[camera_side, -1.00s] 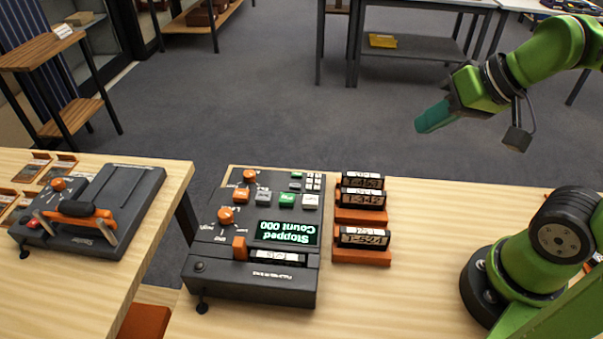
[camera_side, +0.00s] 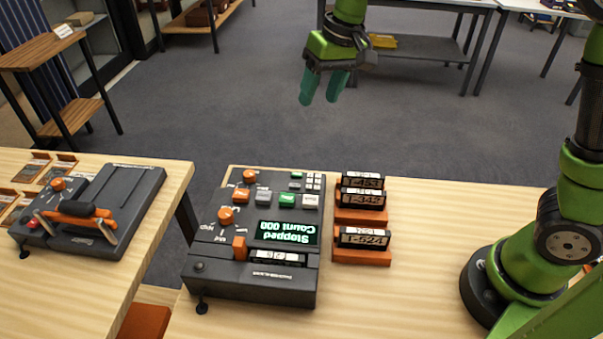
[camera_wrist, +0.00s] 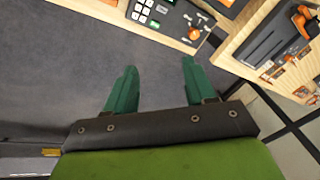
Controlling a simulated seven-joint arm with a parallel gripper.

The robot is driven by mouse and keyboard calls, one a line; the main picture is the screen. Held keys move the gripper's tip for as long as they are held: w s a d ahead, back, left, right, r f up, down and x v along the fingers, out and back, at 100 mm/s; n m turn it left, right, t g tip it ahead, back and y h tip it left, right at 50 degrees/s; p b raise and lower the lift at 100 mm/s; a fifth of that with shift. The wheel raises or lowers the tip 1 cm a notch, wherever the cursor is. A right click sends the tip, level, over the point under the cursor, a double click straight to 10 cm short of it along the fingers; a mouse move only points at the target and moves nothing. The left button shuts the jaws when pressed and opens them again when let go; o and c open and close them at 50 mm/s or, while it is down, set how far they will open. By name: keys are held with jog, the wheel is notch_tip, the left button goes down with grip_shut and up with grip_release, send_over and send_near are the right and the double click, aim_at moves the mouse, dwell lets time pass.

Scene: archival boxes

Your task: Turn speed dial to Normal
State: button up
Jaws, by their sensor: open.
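A dark grey machine (camera_side: 215,285) with a lit display reading "Stopped Count 000" (camera_side: 287,232) stands on the wooden table. It has two orange round dials, an upper one (camera_side: 249,176) and a lower one (camera_side: 226,215); their small labels are too small to read surely, so I cannot tell which is the speed dial. My gripper (camera_side: 322,88) is open and empty, its teal fingers pointing down, high above and beyond the machine. In the wrist view my gripper (camera_wrist: 155,85) shows two spread fingers, with part of the machine (camera_wrist: 176,18) at the top.
Labelled black blocks in orange holders (camera_side: 361,258) stand right of the machine. A second grey device with an orange handle (camera_side: 115,195) sits on the left table. A gap separates the tables. The air between my gripper and the machine looks clear.

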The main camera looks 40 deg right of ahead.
jog(key=w+a+f+n+g, duration=0.1)
jog(key=w+a+f, duration=0.2)
jog(key=w, duration=0.3)
jog(key=n+g+h, duration=0.1)
jog(key=n+h, duration=0.1)
jog(key=n, duration=0.2)
send_near(249, 173)
notch_tip(249, 173, down, 9)
jog(key=shift+r, duration=0.2)
grip_shut()
